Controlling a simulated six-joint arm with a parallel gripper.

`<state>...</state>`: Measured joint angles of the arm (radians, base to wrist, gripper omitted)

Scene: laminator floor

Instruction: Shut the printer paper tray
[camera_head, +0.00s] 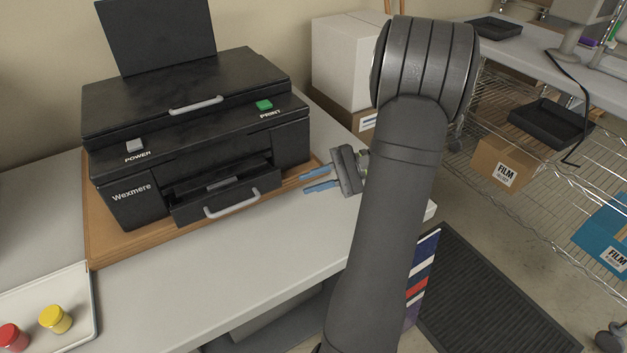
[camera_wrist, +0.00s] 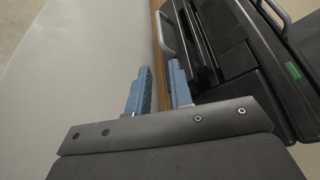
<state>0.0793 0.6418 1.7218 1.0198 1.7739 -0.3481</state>
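The black printer (camera_head: 200,135) stands on a wooden board on the white table. Its paper tray (camera_head: 226,196) sticks out at the front, partly pulled out, with a light grey handle (camera_head: 232,203) on its face. In the wrist view the tray (camera_wrist: 190,45) and its handle (camera_wrist: 164,34) lie beyond the fingertips. My gripper (camera_head: 312,180) is to the right of the tray, at the printer's right front corner, with blue fingers pointing left. In the wrist view the gripper (camera_wrist: 160,78) has its fingers apart with nothing between them. It appears clear of the tray.
The wooden board (camera_head: 108,252) edges the printer. A white tray (camera_head: 85,310) with a red jar (camera_head: 12,337) and a yellow jar (camera_head: 56,319) lies at front left. The tabletop (camera_head: 220,270) before the printer is clear.

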